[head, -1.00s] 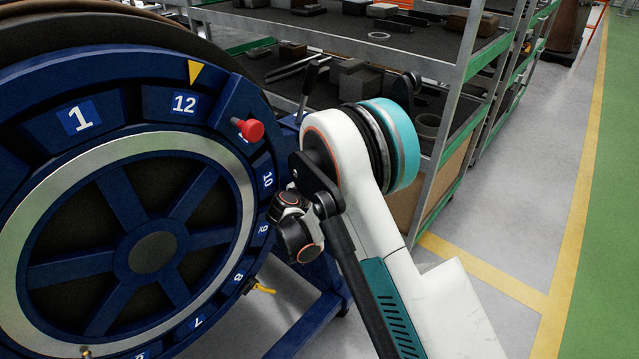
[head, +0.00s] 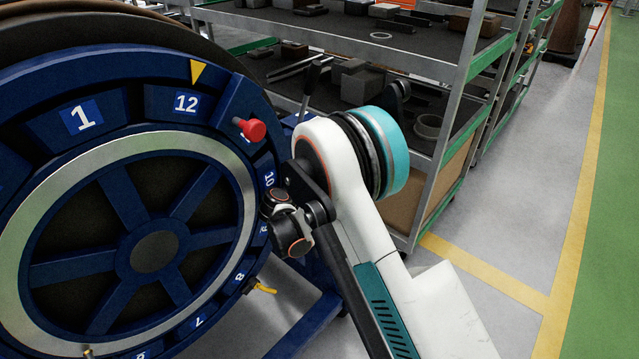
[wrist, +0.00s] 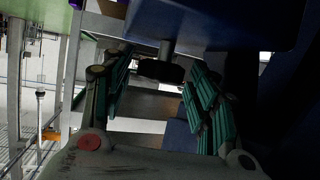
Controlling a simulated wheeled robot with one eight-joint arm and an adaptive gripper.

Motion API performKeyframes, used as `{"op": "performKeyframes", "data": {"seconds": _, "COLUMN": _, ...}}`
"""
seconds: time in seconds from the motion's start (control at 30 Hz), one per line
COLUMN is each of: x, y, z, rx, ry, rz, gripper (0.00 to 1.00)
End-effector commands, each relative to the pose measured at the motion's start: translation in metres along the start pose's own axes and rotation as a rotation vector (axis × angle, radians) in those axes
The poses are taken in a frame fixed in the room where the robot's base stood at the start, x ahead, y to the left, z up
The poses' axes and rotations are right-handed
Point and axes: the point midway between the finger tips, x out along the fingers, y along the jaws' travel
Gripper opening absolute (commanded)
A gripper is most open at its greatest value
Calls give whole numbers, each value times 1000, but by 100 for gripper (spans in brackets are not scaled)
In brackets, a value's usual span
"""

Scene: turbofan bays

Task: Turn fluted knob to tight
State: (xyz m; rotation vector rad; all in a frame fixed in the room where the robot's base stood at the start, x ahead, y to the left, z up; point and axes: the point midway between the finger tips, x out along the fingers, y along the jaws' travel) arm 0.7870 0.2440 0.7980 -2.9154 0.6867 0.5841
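In the wrist view, a dark knob-like part (wrist: 160,70) on a short grey stem hangs below a blue housing (wrist: 215,22). It may be the fluted knob; it is too dark to see flutes or any tight mark. My gripper (wrist: 158,97) is open, with its teal-padded fingers apart on either side of the picture. The dark part shows in the gap between them, toward the far end, and I see no finger touching it. In the head view my wrist is beside the blue wheel's right edge; the fingers and the knob cannot be made out there.
A blue numbered wheel (head: 45,278) fills the left of the head view. A red knob (head: 253,130) sticks out at its upper right, and a yellow tag (head: 263,289) lower down. Metal shelving (head: 452,110) stands behind my arm. The grey floor (head: 505,225) at right is clear.

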Motion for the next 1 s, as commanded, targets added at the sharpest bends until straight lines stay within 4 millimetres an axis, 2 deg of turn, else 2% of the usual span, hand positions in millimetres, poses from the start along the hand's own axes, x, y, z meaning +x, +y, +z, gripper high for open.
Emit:
{"op": "performKeyframes", "data": {"seconds": 0.37, "x": 0, "y": 0, "z": -2, "rx": -20, "ry": 3, "rz": -49, "gripper": 57}}
{"op": "performKeyframes", "data": {"seconds": 1.0, "x": 2, "y": 8, "z": -3, "rx": -199, "ry": 2, "rz": -486, "gripper": 57}}
